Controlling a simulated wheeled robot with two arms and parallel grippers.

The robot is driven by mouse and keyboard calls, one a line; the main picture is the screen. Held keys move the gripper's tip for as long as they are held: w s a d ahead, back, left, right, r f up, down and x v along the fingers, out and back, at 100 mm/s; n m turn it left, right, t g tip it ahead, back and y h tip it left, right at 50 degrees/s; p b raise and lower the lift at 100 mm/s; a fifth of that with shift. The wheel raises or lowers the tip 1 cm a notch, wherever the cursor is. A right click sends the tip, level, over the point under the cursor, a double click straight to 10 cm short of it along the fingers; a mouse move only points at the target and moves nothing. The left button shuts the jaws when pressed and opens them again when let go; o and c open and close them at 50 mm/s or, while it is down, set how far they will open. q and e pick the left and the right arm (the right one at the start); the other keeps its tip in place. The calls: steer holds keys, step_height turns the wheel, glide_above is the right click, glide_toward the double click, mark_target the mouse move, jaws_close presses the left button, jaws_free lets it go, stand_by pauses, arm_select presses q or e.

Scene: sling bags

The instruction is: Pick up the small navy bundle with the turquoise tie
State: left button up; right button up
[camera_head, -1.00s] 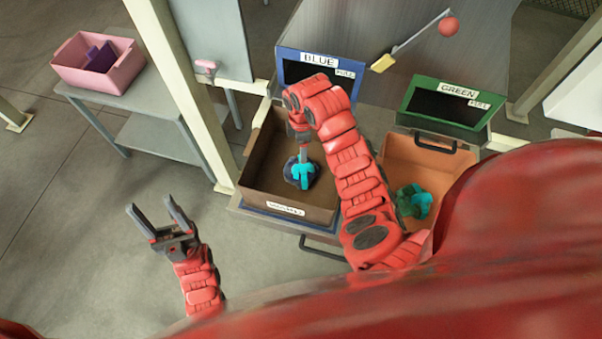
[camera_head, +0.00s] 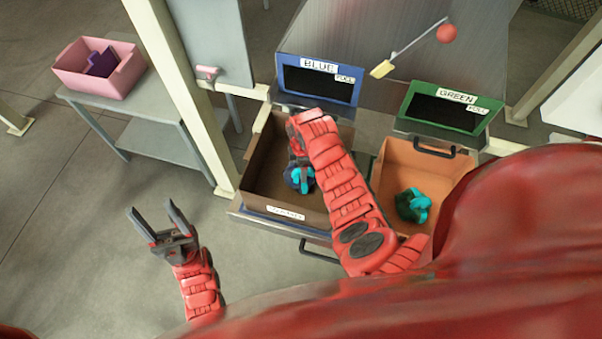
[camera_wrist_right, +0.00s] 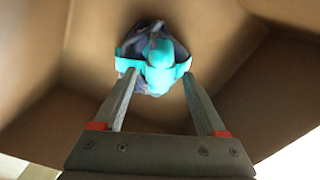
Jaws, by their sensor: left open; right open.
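The navy bundle with the turquoise tie (camera_head: 299,179) lies in the brown bin (camera_head: 262,196) under the BLUE sign. In the right wrist view the bundle (camera_wrist_right: 153,60) sits just past the fingertips, its turquoise tie facing me. My right gripper (camera_wrist_right: 158,75) is open, its two fingers pointing at the bundle, one toward each side of the tie. I cannot tell whether the fingers touch it. In the head view my right arm reaches down into the brown bin and hides part of the bundle. My left gripper (camera_head: 158,218) is open and empty above the floor at left.
An orange bin (camera_head: 395,160) at right holds a green bundle with turquoise (camera_head: 413,204). The brown bin's walls surround my right gripper. A pink bin (camera_head: 125,75) with a purple item stands on a grey table at left. A post (camera_head: 180,85) stands between.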

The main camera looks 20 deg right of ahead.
jaws_close()
stand_by(0.3)
stand_by(1.1)
